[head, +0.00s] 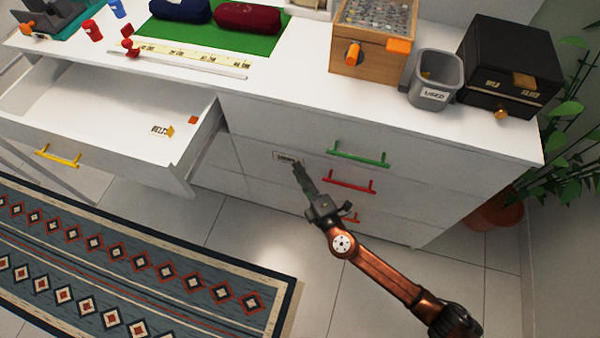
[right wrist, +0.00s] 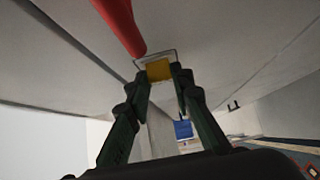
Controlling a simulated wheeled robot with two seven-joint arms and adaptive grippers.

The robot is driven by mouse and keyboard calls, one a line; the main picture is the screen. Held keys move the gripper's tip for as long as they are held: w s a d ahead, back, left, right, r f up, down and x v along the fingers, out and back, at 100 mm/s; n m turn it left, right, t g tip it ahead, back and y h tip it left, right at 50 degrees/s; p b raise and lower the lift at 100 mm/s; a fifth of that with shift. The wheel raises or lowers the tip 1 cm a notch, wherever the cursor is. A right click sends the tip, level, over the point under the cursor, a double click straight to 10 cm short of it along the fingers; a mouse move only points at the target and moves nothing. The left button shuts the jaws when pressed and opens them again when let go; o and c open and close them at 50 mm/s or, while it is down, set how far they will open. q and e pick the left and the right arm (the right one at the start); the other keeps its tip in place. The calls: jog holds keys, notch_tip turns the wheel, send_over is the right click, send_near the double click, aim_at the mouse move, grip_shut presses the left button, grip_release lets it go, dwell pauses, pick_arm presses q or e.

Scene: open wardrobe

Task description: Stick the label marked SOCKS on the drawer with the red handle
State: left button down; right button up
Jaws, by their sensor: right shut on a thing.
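The small white label (head: 286,156) is at my right gripper's fingertips, in front of the grey-white drawer fronts, left of the red handle. Its dark lettering is too small to read surely. In the right wrist view its yellow tab (right wrist: 159,70) is between the fingertips. My right gripper (head: 298,168) is shut on this label. I cannot tell whether the label touches the drawer front. The red handle (head: 349,183) is on the drawer below the green-handled one; it also shows close by in the right wrist view (right wrist: 121,26). My left gripper is not in view.
An open drawer with a yellow handle (head: 58,157) juts out at left, holding a label marked BELTS (head: 160,130). A green handle (head: 358,154) is just above the red one. A grey bin (head: 437,77) and black box (head: 512,65) stand on top. A rug (head: 120,265) lies below.

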jog(key=shift+d, duration=0.1)
dwell(0.3)
jog(key=o, duration=0.8)
jog(key=shift+o, duration=0.4)
jog(key=o, duration=0.5)
jog(key=shift+o, duration=0.2)
jog(key=s+a+p, duration=0.1)
jog(key=s+a, duration=0.1)
jog(key=s, duration=0.4)
jog(key=shift+s, duration=0.3)
jog(key=shift+a, duration=0.15)
